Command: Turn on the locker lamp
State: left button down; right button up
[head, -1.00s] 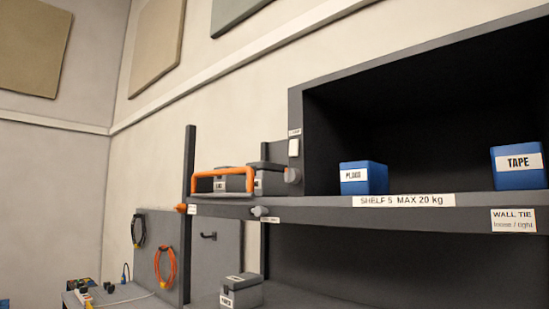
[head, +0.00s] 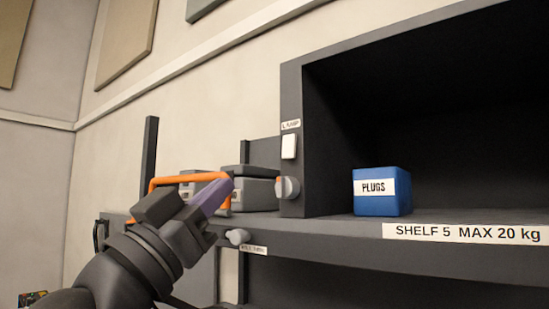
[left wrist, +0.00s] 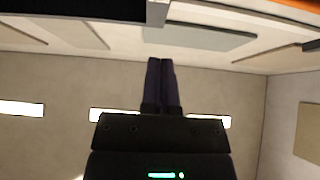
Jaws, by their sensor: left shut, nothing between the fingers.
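The lamp switch is a white rocker (head: 289,147) on the left front post of the dark locker (head: 291,90), under a small LAMP label (head: 290,124). A grey round knob (head: 288,188) sits below it on the same post. My left gripper (head: 212,196) is in front of the shelf, to the left of and lower than the switch, apart from it, pointing up and right. Its fingers are shut and empty; they also show together in the left wrist view (left wrist: 161,84). The inside of the locker is dark. My right gripper is out of view.
A blue PLUGS box (head: 381,192) stands inside the locker. Grey cases (head: 257,188) and an orange handle (head: 160,181) are behind my left gripper. The shelf edge (head: 330,236) runs below, with another grey knob (head: 237,236). The space before the post is clear.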

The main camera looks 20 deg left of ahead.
aim_at(287, 148)
pick_arm(q)
jog(key=p+x, duration=0.1)
jog(key=x, duration=0.2)
jog(key=f+p+x, duration=0.1)
jog(key=p+x, duration=0.1)
jog(key=x, duration=0.2)
jog(key=w+p+x, duration=0.1)
jog(key=p+x, duration=0.1)
jog(key=x, duration=0.2)
jog(key=shift+d+f, duration=0.15)
jog(key=shift+d, duration=0.1)
jog(key=shift+w+d+f, duration=0.2)
jog(key=shift+w, duration=0.35)
